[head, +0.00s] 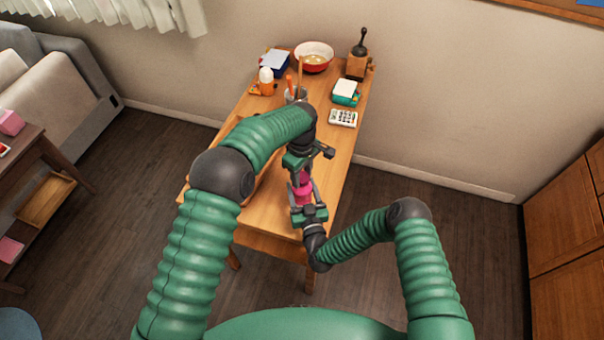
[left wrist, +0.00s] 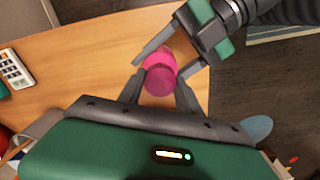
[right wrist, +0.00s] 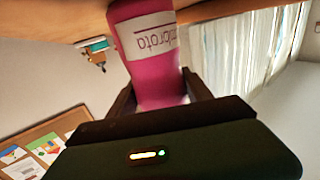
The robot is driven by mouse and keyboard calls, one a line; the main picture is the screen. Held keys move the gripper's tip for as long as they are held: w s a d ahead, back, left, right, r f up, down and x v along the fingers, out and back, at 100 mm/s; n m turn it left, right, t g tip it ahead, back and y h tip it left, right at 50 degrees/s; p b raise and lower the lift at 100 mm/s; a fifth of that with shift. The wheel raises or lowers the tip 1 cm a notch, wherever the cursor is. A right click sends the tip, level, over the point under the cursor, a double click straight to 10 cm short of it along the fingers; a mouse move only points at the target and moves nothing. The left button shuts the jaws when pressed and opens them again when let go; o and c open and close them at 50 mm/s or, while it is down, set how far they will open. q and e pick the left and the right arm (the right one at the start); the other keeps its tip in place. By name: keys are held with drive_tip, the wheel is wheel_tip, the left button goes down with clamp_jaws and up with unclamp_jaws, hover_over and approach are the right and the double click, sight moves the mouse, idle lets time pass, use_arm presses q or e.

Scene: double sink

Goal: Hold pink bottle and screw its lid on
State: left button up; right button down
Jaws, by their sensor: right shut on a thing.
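The pink bottle (head: 303,188) is near the front of the wooden table, between my two grippers. In the right wrist view the bottle (right wrist: 150,60) shows a white label with dark lettering. My right gripper (head: 303,198) is shut on its body from the near side. My left gripper (head: 301,172) is above the bottle. In the left wrist view its spread fingers stand either side of a round pink top (left wrist: 160,81), with small gaps visible. I cannot tell whether that top is a separate lid or how it sits on the bottle.
The wooden table (head: 270,120) carries a white and red bowl (head: 314,57), a grinder (head: 358,55), a calculator (head: 343,118), a green and white box (head: 346,92) and a cup with utensils (head: 296,95), all toward the far end. A wall runs along the table's right.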

use_arm(q)
clamp_jaws()
drive_tip(key=m, duration=1)
drive_tip(key=shift+w, duration=0.1)
drive_tip(key=m, duration=0.7)
use_arm(e)
drive_tip(key=shift+s+a, duration=0.1)
use_arm(q)
drive_tip(key=m, duration=0.4)
drive_tip(key=shift+w, duration=0.1)
drive_tip(key=o, duration=0.5)
unclamp_jaws()
drive_tip(key=o, duration=0.4)
